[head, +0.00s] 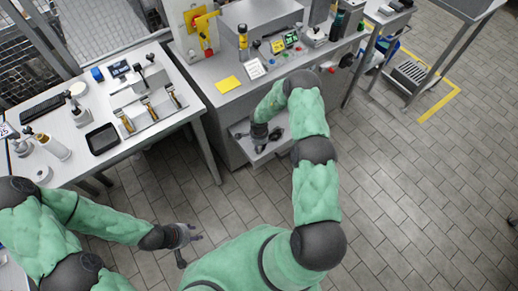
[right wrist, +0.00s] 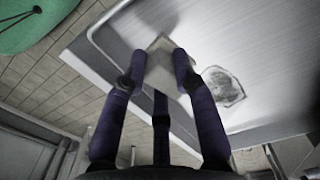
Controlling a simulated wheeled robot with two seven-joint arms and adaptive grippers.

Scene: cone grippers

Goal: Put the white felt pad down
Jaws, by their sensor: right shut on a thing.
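The white felt pad (right wrist: 158,58) is a small pale square in the right wrist view, between the fingertips of my right gripper (right wrist: 160,72). The gripper is shut on it, above a smooth grey metal surface (right wrist: 115,38); I cannot tell whether the pad touches that surface. In the head view my right gripper (head: 262,138) is over the low grey shelf (head: 240,130) at the front of the workbench, and the pad cannot be made out there. My left gripper (head: 188,242) is open and empty above the floor, left of my body.
A crumpled, shiny patch (right wrist: 225,87) lies on the metal surface right of the pad. A white table (head: 85,165) with tools stands at left.

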